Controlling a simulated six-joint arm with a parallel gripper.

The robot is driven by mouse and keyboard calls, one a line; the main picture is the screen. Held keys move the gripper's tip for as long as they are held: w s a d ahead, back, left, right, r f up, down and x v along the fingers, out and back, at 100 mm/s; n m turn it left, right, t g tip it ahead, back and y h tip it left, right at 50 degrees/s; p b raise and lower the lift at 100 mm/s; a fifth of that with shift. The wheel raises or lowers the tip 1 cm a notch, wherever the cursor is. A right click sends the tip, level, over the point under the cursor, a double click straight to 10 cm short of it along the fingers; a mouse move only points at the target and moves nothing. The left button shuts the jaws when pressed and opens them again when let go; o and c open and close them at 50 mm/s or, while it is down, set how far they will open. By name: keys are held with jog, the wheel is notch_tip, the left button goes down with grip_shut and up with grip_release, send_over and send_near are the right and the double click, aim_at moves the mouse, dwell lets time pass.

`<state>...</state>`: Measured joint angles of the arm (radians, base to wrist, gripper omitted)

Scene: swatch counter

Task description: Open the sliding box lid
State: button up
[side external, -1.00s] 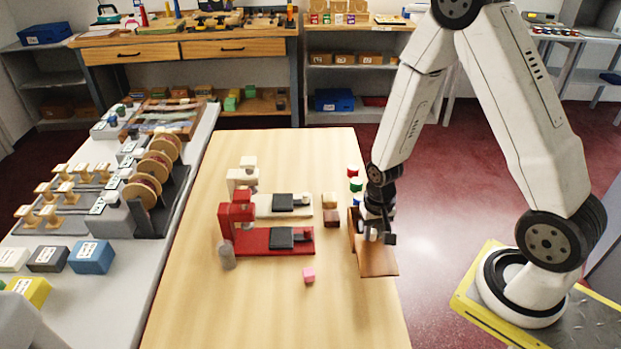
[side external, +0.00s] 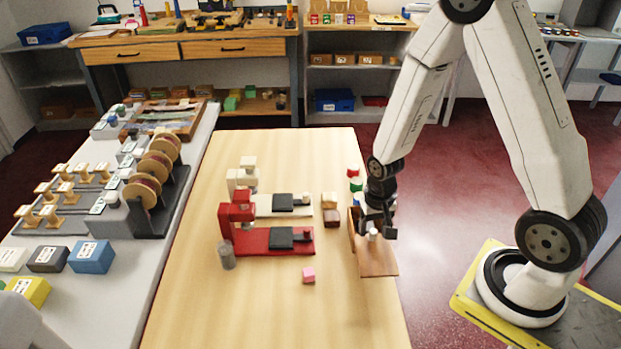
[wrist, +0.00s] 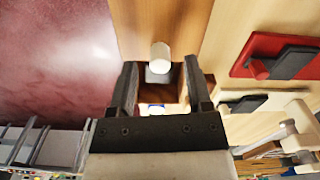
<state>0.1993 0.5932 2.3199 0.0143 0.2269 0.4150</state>
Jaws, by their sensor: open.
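The wooden box (side external: 352,227) stands at the right edge of the table, and its interior (wrist: 173,90) shows partly open in the wrist view. Its brown lid (side external: 376,262) is slid toward the front and sticks out past the box; it also shows in the wrist view (wrist: 160,18). A white knob (side external: 373,234) stands on the lid, also seen in the wrist view (wrist: 160,56). My gripper (side external: 377,229) is open just above and behind the knob, with nothing between its fingers. My arm hides part of the box's far end.
A red stand (side external: 262,241) and a white stand (side external: 270,204) are on the table to the left. Colored cylinders (side external: 355,184) stand behind the box. The table front is clear.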

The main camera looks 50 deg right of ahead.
aim_at(364, 254)
jog(key=shift+r, duration=3.2)
jog(key=shift+r, duration=0.1)
jog(key=shift+a+r+n, duration=0.45)
jog(key=shift+n, duration=0.05)
jog(key=s+a+r+n+t, duration=0.2)
jog(key=a+r+n, duration=0.3)
jog(key=n, duration=0.1)
jog(key=shift+r+t, duration=0.3)
jog(key=shift+r, duration=0.05)
